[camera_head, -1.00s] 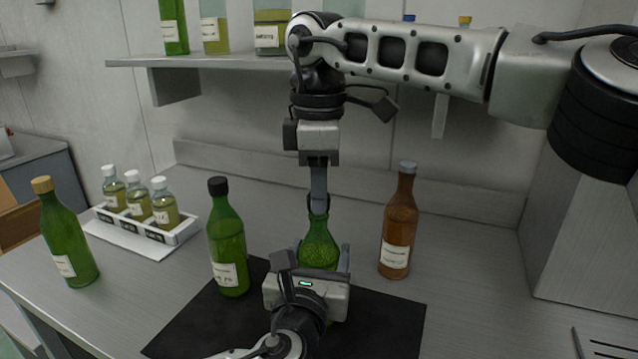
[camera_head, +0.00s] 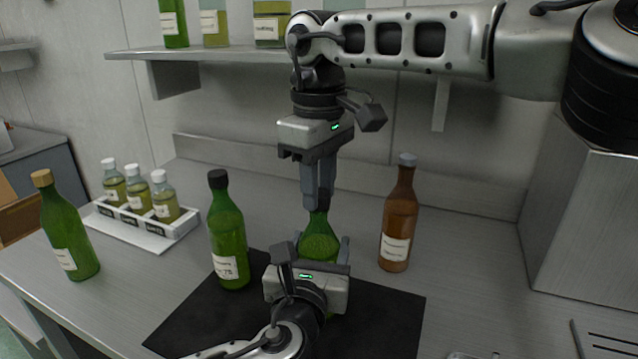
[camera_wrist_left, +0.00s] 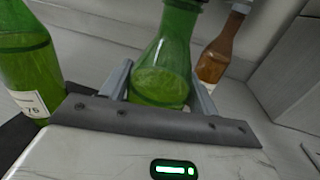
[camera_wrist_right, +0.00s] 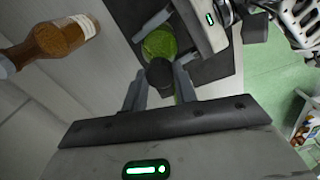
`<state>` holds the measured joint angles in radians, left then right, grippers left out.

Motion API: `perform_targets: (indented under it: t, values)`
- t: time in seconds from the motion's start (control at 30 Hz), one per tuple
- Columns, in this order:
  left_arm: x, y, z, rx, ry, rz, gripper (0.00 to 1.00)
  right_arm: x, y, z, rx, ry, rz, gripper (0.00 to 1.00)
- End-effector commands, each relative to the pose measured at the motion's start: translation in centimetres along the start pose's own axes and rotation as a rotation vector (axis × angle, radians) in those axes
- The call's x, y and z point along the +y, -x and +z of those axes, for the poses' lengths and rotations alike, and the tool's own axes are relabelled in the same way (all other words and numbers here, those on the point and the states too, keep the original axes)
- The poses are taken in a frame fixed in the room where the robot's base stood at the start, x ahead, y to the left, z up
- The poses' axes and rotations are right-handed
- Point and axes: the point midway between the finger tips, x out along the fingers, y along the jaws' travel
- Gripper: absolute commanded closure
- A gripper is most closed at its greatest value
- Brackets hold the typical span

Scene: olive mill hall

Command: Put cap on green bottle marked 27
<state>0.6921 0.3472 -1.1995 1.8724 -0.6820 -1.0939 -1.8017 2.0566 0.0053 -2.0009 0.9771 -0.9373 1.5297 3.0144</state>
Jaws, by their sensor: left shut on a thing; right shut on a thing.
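A green bottle (camera_head: 319,243) stands upright on a black mat (camera_head: 385,320). My left gripper (camera_head: 316,254) is shut around its body from the front; the left wrist view also shows the bottle (camera_wrist_left: 165,70) between the fingers. Its label is hidden, so no number can be read. My right gripper (camera_head: 318,203) points down at the bottle's mouth and is shut on a dark cap (camera_wrist_right: 160,75). The cap is at the top of the neck, in line with it; the fingers hide whether it is fully seated.
A black-capped green bottle (camera_head: 228,245) stands close on the left. A cork-topped green bottle (camera_head: 65,235) is farther left, near a white rack (camera_head: 150,232) of small bottles. A brown bottle (camera_head: 398,225) stands right. A shelf (camera_head: 215,55) runs behind.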

Motion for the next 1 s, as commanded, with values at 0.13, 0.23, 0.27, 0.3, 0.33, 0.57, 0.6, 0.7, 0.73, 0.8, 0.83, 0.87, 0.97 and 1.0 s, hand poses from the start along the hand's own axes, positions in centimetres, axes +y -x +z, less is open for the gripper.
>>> perform_targets:
  t: [0.13,0.23,0.27,0.3,0.33,0.57,0.6,0.7,0.73,0.8,0.83,0.87,0.97,1.0]
  values:
    - [-0.1,0.1,-0.2,0.006,0.0,-0.001,1.0,0.0,0.0,0.0,0.002,0.003,0.0,0.93]
    - [-0.1,0.1,-0.3,0.006,0.0,-0.001,1.0,0.0,0.0,0.0,0.002,0.003,0.0,0.5]
    - [-0.1,0.1,-0.3,0.006,0.0,-0.001,1.0,0.0,0.0,0.0,0.002,0.004,0.0,0.5]
    - [-0.1,0.1,-0.3,0.006,0.0,-0.001,1.0,0.0,0.0,0.0,0.002,0.004,0.0,0.5]
    - [-0.1,0.1,-0.3,0.006,0.0,-0.001,1.0,0.0,0.0,0.0,0.001,0.004,0.0,0.5]
    - [-0.1,0.1,-0.3,0.006,0.0,-0.001,1.0,0.0,0.6,0.0,0.002,0.004,0.001,0.5]
    - [-0.1,0.1,-0.3,0.006,0.0,-0.001,1.0,0.0,1.1,-0.1,0.003,0.004,0.001,0.5]
    - [-0.1,0.1,-0.3,0.006,0.0,-0.001,1.0,0.0,2.6,-0.1,0.003,0.004,0.001,0.5]
    - [-0.1,0.1,-0.3,0.006,0.0,-0.001,1.0,0.0,3.0,-0.1,0.004,0.003,0.001,0.5]
    - [-0.1,0.1,-0.3,0.006,0.0,-0.001,1.0,0.0,3.7,-0.1,0.002,0.005,0.001,0.5]
    - [-0.1,0.1,-0.3,0.006,0.0,-0.001,1.0,0.0,4.0,-0.1,0.003,0.005,0.001,0.5]
    - [-0.1,0.1,-0.3,0.006,0.0,-0.001,1.0,0.0,4.2,-0.1,0.002,0.005,0.0,0.5]
    - [-0.1,0.1,-0.3,0.006,0.0,-0.001,1.0,0.0,4.5,0.0,0.001,0.005,-0.001,0.5]
    - [-0.1,0.1,-0.3,0.006,0.0,-0.001,1.0,0.0,4.6,0.0,0.001,0.005,-0.001,0.5]
